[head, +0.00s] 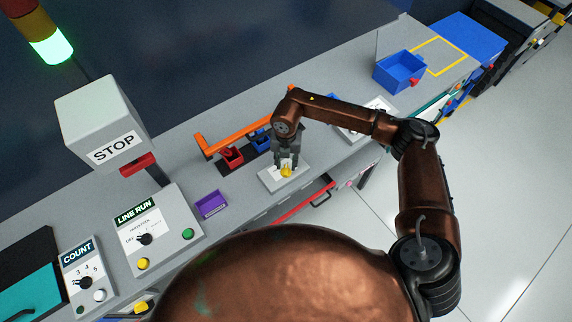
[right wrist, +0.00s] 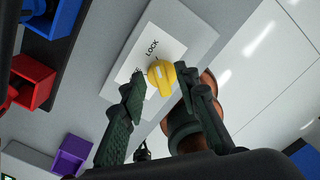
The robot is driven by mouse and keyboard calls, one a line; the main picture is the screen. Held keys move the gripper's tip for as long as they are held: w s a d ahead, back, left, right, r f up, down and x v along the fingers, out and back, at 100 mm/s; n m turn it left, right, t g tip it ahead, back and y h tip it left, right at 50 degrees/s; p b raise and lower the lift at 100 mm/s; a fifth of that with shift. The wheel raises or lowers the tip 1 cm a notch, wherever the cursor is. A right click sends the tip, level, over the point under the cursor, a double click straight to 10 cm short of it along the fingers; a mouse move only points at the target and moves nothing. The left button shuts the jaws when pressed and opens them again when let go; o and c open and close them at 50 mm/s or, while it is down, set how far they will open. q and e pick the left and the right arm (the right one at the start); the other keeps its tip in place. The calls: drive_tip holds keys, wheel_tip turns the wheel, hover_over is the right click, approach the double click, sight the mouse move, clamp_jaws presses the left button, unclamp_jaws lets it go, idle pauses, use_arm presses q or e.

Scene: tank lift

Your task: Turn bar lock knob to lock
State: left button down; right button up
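The yellow bar lock knob (head: 286,171) sits on a grey box with a white label plate on the bench. In the right wrist view the yellow knob (right wrist: 161,78) is beside the printed word LOCK (right wrist: 152,47); a second word is mostly hidden. My right gripper (head: 287,163) reaches down over the knob. In the right wrist view its fingers (right wrist: 160,79) are apart, one on each side of the knob. A small gap shows at the left finger; contact on the right side is unclear. My left gripper is not in view.
An orange bar (head: 238,132) runs behind the knob, near red (head: 232,158) and blue bins. A purple bin (head: 211,205) and the LINE RUN panel (head: 160,230) stand to the left. A red-edged drawer (head: 305,203) is in the bench front. A blue bin (head: 400,71) stands far right.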

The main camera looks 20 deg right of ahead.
sight(286, 167)
wheel_tip(286, 167, up, 11)
idle(0.3)
drive_tip(key=shift+f, duration=0.15)
